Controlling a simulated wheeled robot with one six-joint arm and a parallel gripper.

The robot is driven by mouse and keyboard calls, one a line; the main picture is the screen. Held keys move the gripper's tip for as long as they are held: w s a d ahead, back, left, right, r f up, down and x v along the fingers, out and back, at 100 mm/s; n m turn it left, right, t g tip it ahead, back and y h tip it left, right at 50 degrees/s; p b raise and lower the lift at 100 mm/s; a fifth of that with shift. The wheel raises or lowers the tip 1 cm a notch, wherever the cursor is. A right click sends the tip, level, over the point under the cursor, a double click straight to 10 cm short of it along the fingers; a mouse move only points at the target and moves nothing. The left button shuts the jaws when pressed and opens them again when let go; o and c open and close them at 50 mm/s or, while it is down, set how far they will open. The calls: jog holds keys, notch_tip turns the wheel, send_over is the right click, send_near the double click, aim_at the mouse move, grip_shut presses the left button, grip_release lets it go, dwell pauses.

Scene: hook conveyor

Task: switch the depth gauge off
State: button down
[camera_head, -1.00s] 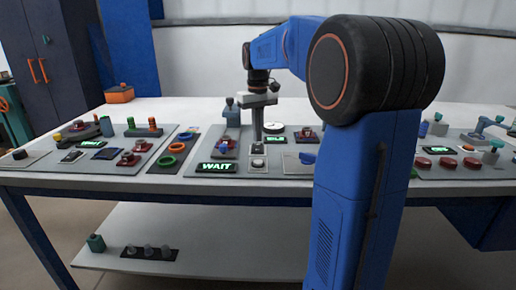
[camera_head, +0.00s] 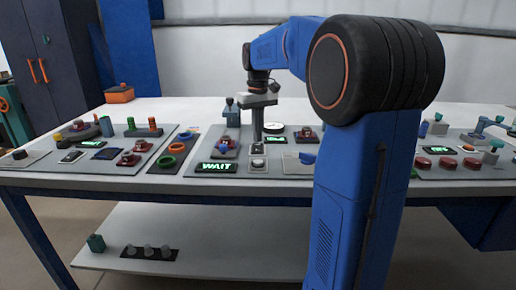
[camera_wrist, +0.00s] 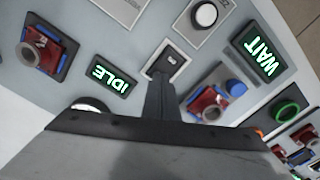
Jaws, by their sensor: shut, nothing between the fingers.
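My gripper (camera_wrist: 160,80) points down at the middle panel, its fingers closed together and empty. The fingertips are at a small plate with a dark switch (camera_wrist: 171,60), touching or just above it; I cannot tell which. In the head view my gripper (camera_head: 257,138) stands over the same spot. A green-lit IDLE display (camera_wrist: 113,75) is beside the fingers. A round white dial (camera_head: 272,128), perhaps the depth gauge, stands behind the display; in the wrist view it is partly hidden by my gripper's body. No readable label names the gauge.
A white round knob (camera_wrist: 205,15) and a WAIT display (camera_wrist: 258,53) are close to the fingers. A red block with a blue knob (camera_wrist: 210,103) is on the WAIT side. More control panels fill both table sides. The back of the table (camera_head: 180,108) is mostly clear.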

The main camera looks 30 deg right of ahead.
jog(key=shift+f, duration=0.7)
dwell(0.5)
jog(key=shift+r, duration=0.1)
notch_tip(320, 180, up, 7)
dwell(0.9)
dwell(0.4)
jog(key=s+a+f, duration=0.1)
jog(key=s+a, duration=0.2)
jog(key=s, duration=0.2)
jog(key=s+a+f+t, duration=0.1)
jog(key=s+a+f, duration=0.1)
jog(key=s+a, duration=0.2)
jog(key=s+a+f+t, duration=0.1)
jog(key=s+a+f, duration=0.1)
jog(key=s, duration=0.4)
jog(key=shift+s+a+f, duration=0.15)
jog(key=shift+a, duration=0.2)
jog(key=shift+s+a+f, duration=0.1)
jog(key=shift+a, duration=0.25)
jog(key=s+a+f+t, duration=0.1)
jog(key=s+a+f, duration=0.1)
jog(key=s+f, duration=0.4)
jog(key=s+a+f+t, duration=0.1)
jog(key=s+a+f, duration=0.2)
jog(key=s+f, duration=0.4)
jog(key=shift+s+a+n+t, duration=0.2)
jog(key=shift+s+n+t, duration=0.2)
jog(key=shift+s, duration=0.45)
